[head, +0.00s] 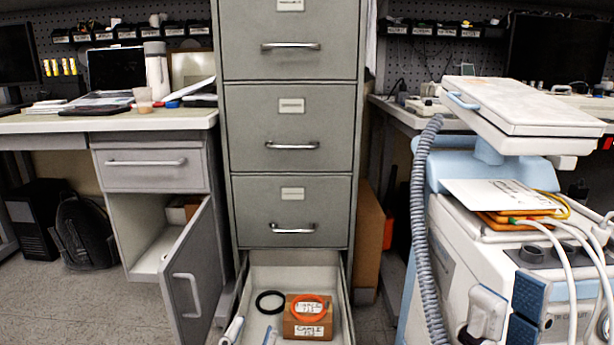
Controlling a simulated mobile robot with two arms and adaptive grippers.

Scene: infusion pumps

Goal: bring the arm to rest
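Neither of my grippers nor my arms shows in the head view. A tall grey filing cabinet (290,185) stands in the middle. Its bottom drawer (342,300) is pulled open, and the drawers above it are shut. In the open drawer sit a brown box (309,328) with white labels, an orange ring (309,297) on top of the box, and a black ring (269,302) beside it. A white item lies at the drawer's left side.
At the left, a desk cabinet's door (193,270) hangs open towards the filing cabinet. A wheeled medical machine (470,250) with a grey corrugated hose (420,210) stands close at the right.

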